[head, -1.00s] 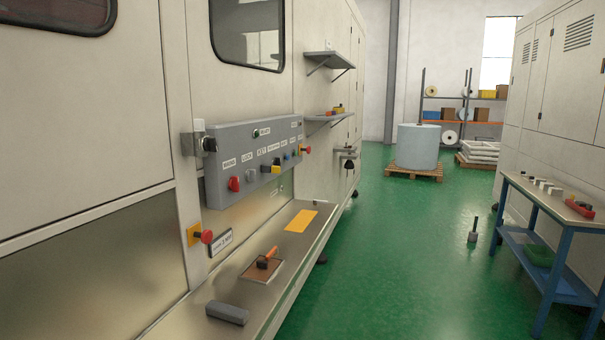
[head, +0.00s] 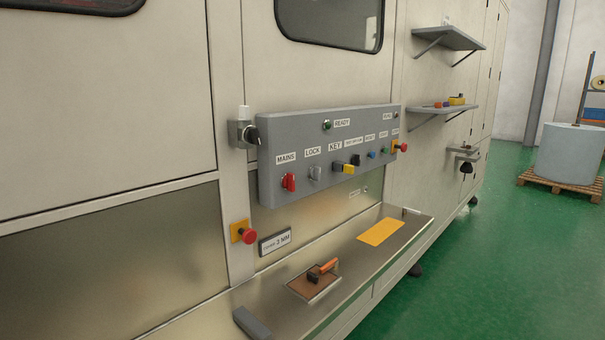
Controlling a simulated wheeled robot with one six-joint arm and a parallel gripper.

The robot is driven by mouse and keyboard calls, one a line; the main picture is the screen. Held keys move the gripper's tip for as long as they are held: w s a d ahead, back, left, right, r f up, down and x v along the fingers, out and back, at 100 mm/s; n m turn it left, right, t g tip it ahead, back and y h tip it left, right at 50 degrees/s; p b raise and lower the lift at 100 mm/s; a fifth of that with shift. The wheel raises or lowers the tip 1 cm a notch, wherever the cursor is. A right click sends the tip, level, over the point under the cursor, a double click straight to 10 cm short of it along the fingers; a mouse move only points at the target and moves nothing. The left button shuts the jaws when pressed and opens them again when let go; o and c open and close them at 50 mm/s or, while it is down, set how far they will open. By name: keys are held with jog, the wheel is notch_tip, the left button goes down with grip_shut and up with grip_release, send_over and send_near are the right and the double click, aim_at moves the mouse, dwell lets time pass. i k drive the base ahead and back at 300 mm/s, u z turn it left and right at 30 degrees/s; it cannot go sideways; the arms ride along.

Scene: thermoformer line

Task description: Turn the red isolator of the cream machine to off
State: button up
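The cream machine (head: 120,130) fills the left and middle of the head view. A grey control panel (head: 330,118) is fixed to its front. The red isolator (head: 289,182) is a red knob at the panel's lower left, under a label reading MAINS. Its handle looks roughly upright; I cannot tell its exact setting. Labels LOCK and KEY follow to its right, with a grey knob (head: 315,172) under LOCK. My gripper is not in view.
A steel ledge (head: 350,270) juts out below the panel, bearing an orange-handled tool (head: 322,270), a yellow sheet (head: 381,232) and a grey block (head: 252,323).

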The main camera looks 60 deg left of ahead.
aim_at(289, 182)
jog(key=u, duration=0.4)
jog(key=i, duration=0.6)
jog(key=u, duration=1.1)
jog(key=i, duration=0.3)
jog(key=u, duration=0.25)
